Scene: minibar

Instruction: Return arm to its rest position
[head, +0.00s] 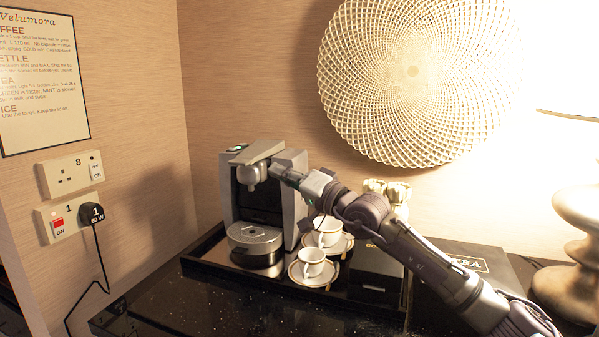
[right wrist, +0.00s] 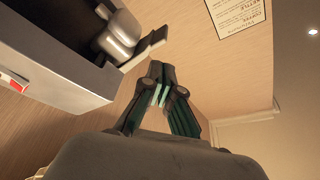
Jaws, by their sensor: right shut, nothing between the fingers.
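My right arm (head: 425,258) reaches in from the lower right. Its right gripper (head: 283,174) is shut and empty, beside the upper front of the grey coffee machine (head: 292,208), just right of its spout; I cannot tell whether it touches. In the right wrist view, the shut fingertips (right wrist: 160,92) point up toward the wall, with the machine (right wrist: 60,95) at the left. The machine's lever is down and a green light shows on its top. My left gripper is not in view.
Two white cups (head: 311,262) on saucers stand right of the machine, below my forearm, on a dark tray (head: 225,275). A dark box (head: 375,275) sits beside them. A lamp (head: 570,240) stands far right. The front left counter is clear. A plug (head: 94,212) fills one socket.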

